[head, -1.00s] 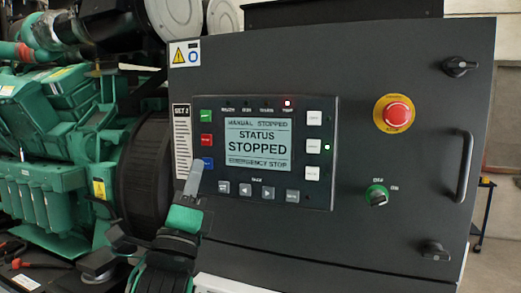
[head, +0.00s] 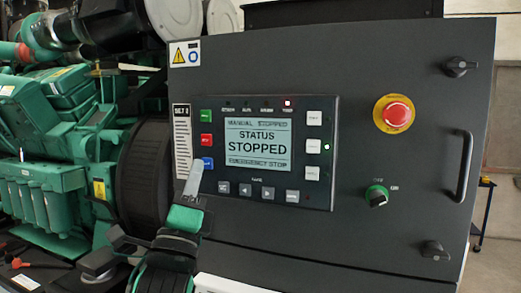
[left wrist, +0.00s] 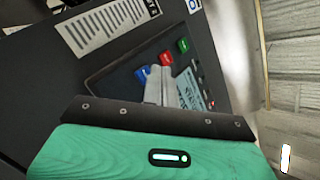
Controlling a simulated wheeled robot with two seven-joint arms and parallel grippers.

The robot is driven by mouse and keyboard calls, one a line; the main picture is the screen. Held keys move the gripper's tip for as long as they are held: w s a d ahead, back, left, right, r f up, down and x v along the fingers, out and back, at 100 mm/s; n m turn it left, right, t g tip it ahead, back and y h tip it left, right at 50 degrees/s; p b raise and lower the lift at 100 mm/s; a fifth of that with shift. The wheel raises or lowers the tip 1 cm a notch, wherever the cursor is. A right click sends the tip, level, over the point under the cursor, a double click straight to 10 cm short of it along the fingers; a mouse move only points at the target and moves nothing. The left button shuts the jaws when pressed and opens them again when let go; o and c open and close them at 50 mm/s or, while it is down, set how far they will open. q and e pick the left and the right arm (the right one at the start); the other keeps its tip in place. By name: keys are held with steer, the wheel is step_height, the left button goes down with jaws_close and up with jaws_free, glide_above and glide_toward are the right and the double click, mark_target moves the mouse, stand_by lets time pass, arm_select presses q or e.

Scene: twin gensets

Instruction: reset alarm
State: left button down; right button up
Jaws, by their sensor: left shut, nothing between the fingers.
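The control panel (head: 318,190) on the dark cabinet door has a screen (head: 258,143) reading "MANUAL STOPPED, STATUS STOPPED, EMERGENCY STOP". A red lamp (head: 288,103) is lit above it. Down the panel's left side are a green button (head: 206,116), a red button (head: 206,140) and a blue button (head: 208,163). My left gripper (head: 193,176) is shut and empty, its tips just below and left of the blue button; I cannot tell if they touch. In the left wrist view the fingers (left wrist: 160,85) point toward the panel, near the blue button (left wrist: 141,74). My right gripper is out of view.
A red emergency stop knob (head: 397,113) on a yellow base, a green rotary switch (head: 377,196) and a door handle (head: 465,167) are on the right of the door. A green engine (head: 45,190) stands to the left.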

arm_select(q)
steer(key=shift+w, duration=0.1)
steer(key=shift+w+d, duration=0.15)
steer(key=shift+w, duration=0.15)
steer(key=shift+w+d, duration=0.2)
steer(key=shift+w, duration=0.2)
stand_by(0.6)
steer(key=shift+s, duration=0.15)
steer(key=shift+s+a+p, duration=0.35)
steer(key=shift+s, duration=0.35)
steer(key=s+a+p, duration=0.1)
steer(key=s+a, duration=0.1)
steer(key=s, duration=0.3)
steer(key=shift+s+a, duration=0.15)
steer(key=shift+s, duration=0.15)
steer(key=shift+y, duration=0.3)
